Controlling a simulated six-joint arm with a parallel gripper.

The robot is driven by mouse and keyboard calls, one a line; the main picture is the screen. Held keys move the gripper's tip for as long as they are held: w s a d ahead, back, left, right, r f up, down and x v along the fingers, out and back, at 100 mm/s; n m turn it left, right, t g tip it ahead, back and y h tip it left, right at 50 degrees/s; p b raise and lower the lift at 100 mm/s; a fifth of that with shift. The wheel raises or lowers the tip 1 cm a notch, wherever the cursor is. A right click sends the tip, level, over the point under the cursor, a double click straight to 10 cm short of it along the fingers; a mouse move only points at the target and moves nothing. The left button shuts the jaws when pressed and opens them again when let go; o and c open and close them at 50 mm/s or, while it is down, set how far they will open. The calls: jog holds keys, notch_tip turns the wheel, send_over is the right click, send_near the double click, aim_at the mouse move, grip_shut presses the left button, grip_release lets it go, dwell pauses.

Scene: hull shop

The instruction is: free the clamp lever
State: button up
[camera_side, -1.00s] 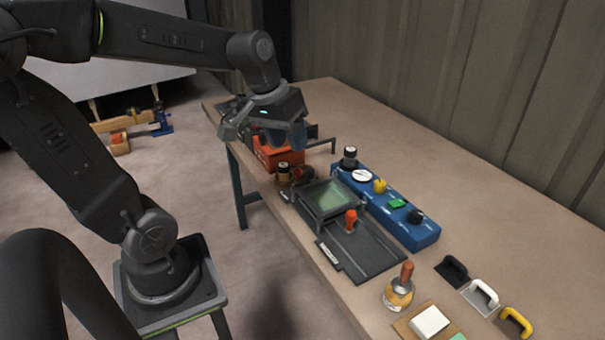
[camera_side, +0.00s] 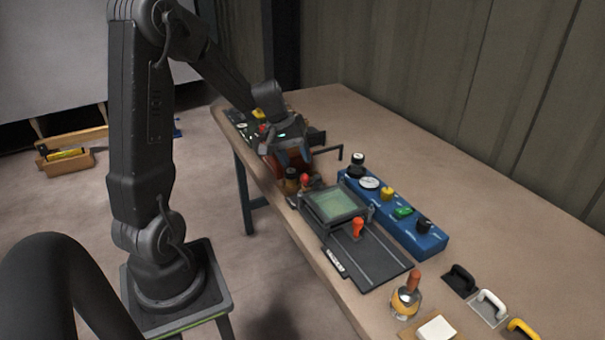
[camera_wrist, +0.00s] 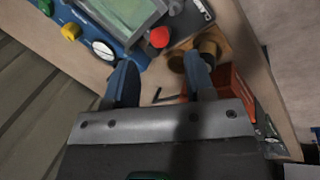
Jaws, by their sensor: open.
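A dark bent bar (camera_side: 328,152) sticks out right of the box in the side view. I cannot tell for sure which part is the clamp lever. My gripper hides much of the box.
A grey-framed screen (camera_side: 336,206) and an orange-handled lever (camera_side: 357,227) on a dark plate (camera_side: 385,264) stand nearer. A blue control box (camera_side: 433,240) lies beside them. A brass cylinder (camera_side: 291,181) stands close to my gripper.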

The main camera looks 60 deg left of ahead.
jog(key=x, duration=0.5)
jog(key=shift+d+f, duration=0.1)
jog(key=shift+c, duration=0.4)
jog(key=c, duration=0.8)
jog(key=shift+a+m, duration=0.5)
jog(key=shift+m, duration=0.5)
jog(key=o, duration=0.9)
